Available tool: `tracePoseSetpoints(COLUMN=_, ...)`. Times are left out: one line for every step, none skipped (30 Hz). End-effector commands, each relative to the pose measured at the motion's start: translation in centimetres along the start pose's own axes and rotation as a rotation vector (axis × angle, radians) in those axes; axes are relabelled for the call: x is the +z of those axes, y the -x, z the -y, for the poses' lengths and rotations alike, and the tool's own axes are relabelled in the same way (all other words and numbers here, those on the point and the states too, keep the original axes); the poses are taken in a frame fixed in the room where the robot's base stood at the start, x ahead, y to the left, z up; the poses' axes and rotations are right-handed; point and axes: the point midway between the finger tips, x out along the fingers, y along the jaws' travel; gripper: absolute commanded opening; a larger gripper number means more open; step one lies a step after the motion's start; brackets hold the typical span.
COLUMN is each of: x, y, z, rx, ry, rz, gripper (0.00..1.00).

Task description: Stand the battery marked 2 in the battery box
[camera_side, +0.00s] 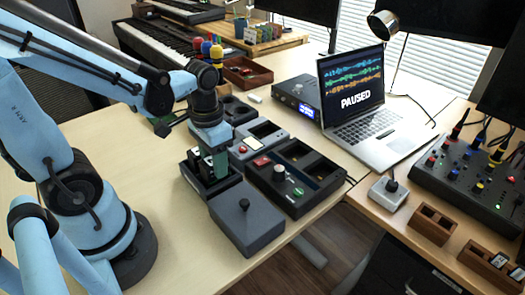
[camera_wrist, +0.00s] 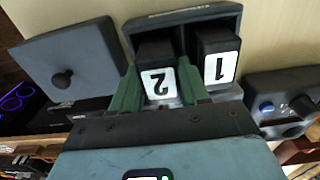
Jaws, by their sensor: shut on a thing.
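The battery marked 2 (camera_wrist: 158,83) is dark with a white label. It is between the green fingers of my gripper (camera_wrist: 158,70), which are shut on it. It lines up with the left compartment of the dark battery box (camera_wrist: 187,15) in the wrist view. I cannot tell whether it rests on the bottom. The battery marked 1 (camera_wrist: 217,67) stands in the right compartment beside it. In the side view my gripper (camera_side: 212,160) points down into the battery box (camera_side: 192,180), and its fingers hide most of the battery.
A dark lid with a knob (camera_side: 245,222) lies beside the box, and shows in the wrist view (camera_wrist: 70,65). A box with a large knob (camera_side: 293,178) stands to the right. The laptop (camera_side: 355,100) is farther back. Bare table lies in front of the box.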

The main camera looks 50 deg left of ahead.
Motion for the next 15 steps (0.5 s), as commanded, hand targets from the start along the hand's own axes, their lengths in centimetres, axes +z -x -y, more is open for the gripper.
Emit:
tracePoseSetpoints(x=-0.03, y=-0.1, z=0.0, rx=0.0, ry=0.0, rz=0.0, gripper=0.02)
tracePoseSetpoints(x=-0.03, y=-0.16, z=0.0, rx=0.0, ry=0.0, rz=0.0, gripper=0.02)
tracePoseSetpoints(x=-0.04, y=-0.23, z=0.01, rx=0.0, ry=0.0, rz=0.0, gripper=0.02)
tracePoseSetpoints(x=-0.05, y=-0.28, z=0.01, rx=0.0, ry=0.0, rz=0.0, gripper=0.02)
tracePoseSetpoints(x=-0.05, y=-0.33, z=0.01, rx=0.0, ry=0.0, rz=0.0, gripper=0.02)
tracePoseSetpoints(x=-0.05, y=-0.41, z=0.0, rx=0.0, ry=0.0, rz=0.0, gripper=0.02)
tracePoseSetpoints(x=-0.04, y=-0.46, z=0.0, rx=0.0, ry=0.0, rz=0.0, gripper=0.02)
tracePoseSetpoints(x=-0.04, y=-0.52, z=0.0, rx=0.0, ry=0.0, rz=0.0, gripper=0.02)
tracePoseSetpoints(x=-0.03, y=-0.6, z=0.0, rx=0.0, ry=0.0, rz=0.0, gripper=0.02)
tracePoseSetpoints(x=-0.03, y=-0.65, z=0.0, rx=0.0, ry=0.0, rz=0.0, gripper=0.02)
tracePoseSetpoints(x=-0.04, y=-0.71, z=0.0, rx=0.0, ry=0.0, rz=0.0, gripper=0.02)
tracePoseSetpoints(x=-0.05, y=-0.77, z=0.0, rx=0.0, ry=0.0, rz=0.0, gripper=0.02)
tracePoseSetpoints(x=-0.05, y=-0.82, z=0.0, rx=0.0, ry=0.0, rz=0.0, gripper=0.02)
tracePoseSetpoints(x=-0.06, y=-0.88, z=0.0, rx=0.0, ry=0.0, rz=0.0, gripper=0.02)
tracePoseSetpoints(x=-0.05, y=-0.95, z=0.0, rx=0.0, ry=0.0, rz=0.0, gripper=0.02)
